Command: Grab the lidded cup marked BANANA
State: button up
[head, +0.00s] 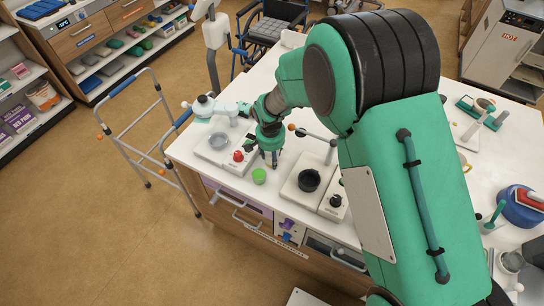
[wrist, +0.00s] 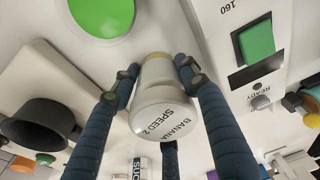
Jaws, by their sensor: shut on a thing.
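The lidded cup (wrist: 165,100) shows in the wrist view, pale with a white lid printed "BANANA SPEED 2". My gripper (wrist: 156,72) is shut on it, with blue-grey fingers on both sides of its body and the lid facing the wrist camera. In the head view my gripper (head: 270,158) points down over the white counter (head: 190,150), between a device with a red knob and a black pot. The cup cannot be made out there. Whether its base touches the counter is unclear.
A black pot (head: 309,180) sits on a unit to the right. The device with a red knob (head: 238,156) is left. A walking frame (head: 135,125) stands left of the counter.

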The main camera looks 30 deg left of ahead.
notch_tip(320, 180, up, 10)
jog(key=shift+f+p, duration=0.15)
jog(key=shift+p, duration=0.5)
jog(key=shift+r, duration=0.25)
